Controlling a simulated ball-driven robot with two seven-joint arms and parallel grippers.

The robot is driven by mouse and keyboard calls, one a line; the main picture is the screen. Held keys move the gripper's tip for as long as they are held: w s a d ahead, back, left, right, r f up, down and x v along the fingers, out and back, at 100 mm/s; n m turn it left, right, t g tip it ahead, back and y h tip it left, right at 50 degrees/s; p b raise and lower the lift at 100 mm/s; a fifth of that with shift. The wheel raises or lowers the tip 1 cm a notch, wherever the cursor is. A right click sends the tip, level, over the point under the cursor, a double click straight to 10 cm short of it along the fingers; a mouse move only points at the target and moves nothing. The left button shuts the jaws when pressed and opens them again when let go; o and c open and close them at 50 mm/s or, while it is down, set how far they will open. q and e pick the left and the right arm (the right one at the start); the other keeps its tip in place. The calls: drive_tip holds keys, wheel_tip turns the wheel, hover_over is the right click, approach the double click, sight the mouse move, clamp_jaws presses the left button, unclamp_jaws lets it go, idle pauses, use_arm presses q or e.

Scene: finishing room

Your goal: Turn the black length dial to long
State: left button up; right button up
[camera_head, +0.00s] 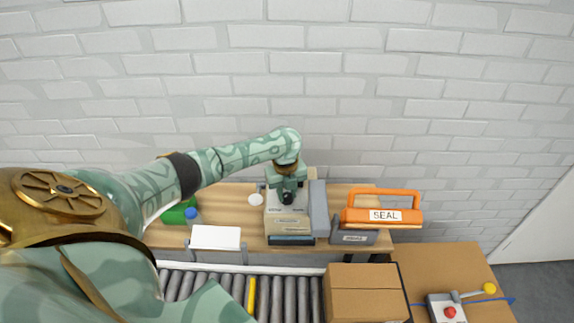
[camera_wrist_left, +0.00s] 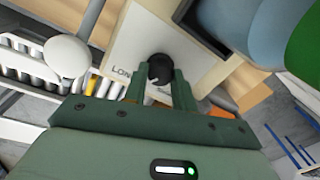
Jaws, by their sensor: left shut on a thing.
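The black length dial (camera_wrist_left: 161,67) sits on the pale top face of a beige machine (camera_wrist_left: 135,48). A light pointer mark on the dial faces the lower left in the left wrist view. The printed letters "LON" (camera_wrist_left: 121,73) show left of the dial, the rest hidden by a finger. My left gripper (camera_wrist_left: 161,80) has one finger on each side of the dial and is shut on it. My right gripper is not in view.
An orange handle marked SEAL (camera_head: 365,215) stands right of the machine. A roller conveyor (camera_head: 290,295) and a cardboard box (camera_head: 362,300) are in front. A red-button box (camera_head: 440,312) is at lower right.

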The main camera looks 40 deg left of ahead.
sight(285, 195)
use_arm(q)
drive_tip(key=shift+m, duration=0.3)
idle(0.4)
drive_tip(key=o, duration=1)
drive_tip(key=shift+r, duration=0.15)
wheel_tip(285, 195, up, 16)
drive_tip(key=p, duration=0.3)
drive_tip(key=shift+s+a+p, duration=0.2)
drive_tip(key=shift+s+p, duration=0.05)
drive_tip(key=shift+p, duration=0.05)
